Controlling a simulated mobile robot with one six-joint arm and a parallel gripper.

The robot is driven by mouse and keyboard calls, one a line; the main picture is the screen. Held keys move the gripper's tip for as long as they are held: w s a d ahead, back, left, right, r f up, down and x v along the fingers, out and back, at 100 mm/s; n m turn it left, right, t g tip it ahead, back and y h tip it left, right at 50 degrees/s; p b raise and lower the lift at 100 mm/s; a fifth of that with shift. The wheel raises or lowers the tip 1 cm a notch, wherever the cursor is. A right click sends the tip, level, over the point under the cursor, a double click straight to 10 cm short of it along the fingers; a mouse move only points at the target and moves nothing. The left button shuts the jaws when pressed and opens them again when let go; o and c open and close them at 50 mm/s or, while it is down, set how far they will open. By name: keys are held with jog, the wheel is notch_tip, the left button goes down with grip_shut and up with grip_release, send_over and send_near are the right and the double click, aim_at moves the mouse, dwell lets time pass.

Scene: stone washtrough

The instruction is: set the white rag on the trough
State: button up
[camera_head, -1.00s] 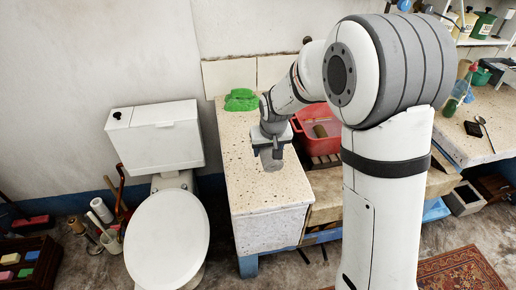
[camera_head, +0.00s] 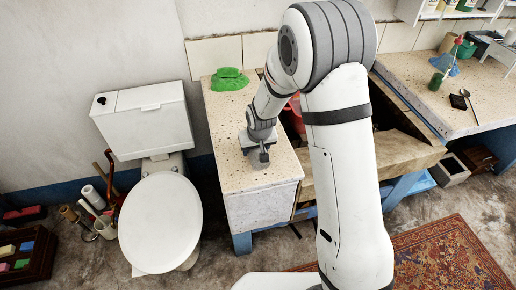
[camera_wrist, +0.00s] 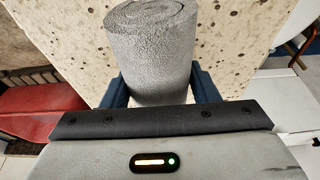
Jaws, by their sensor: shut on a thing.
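The white rag (camera_wrist: 150,50) is a rolled cloth that looks pale grey, its spiral end showing in the wrist view. My gripper (camera_wrist: 160,92) is shut on it, with blue fingers on both sides. In the head view my gripper (camera_head: 259,150) points down over the speckled stone top of the trough (camera_head: 232,170), towards its front end. The lower part of the rag (camera_head: 261,160) shows just under the fingers, at or very close to the stone; I cannot tell whether it touches.
A green cloth (camera_head: 229,79) lies at the back of the stone top. A red basin (camera_head: 293,115) stands right of the gripper, partly hidden by my arm. A toilet (camera_head: 160,215) stands to the left. Bare stone surrounds the gripper.

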jog(key=shift+f, duration=0.25)
jog(key=o, duration=1.1)
jog(key=shift+r, duration=0.15)
jog(key=shift+r, duration=0.25)
jog(key=v, duration=1.2)
jog(key=shift+f, duration=0.1)
jog(key=s+d+r+m, duration=0.1)
jog(key=s+d+r, duration=0.2)
jog(key=s+d, duration=0.2)
jog(key=s+d+r+m, duration=0.1)
jog(key=s+d+r, duration=0.2)
jog(key=s+d, duration=0.3)
jog(key=s+d+r+m+h, duration=0.1)
jog(key=s+d+r, duration=0.3)
jog(key=s, duration=0.7)
jog(key=shift+s+d, duration=0.15)
jog(key=shift+d, duration=0.6)
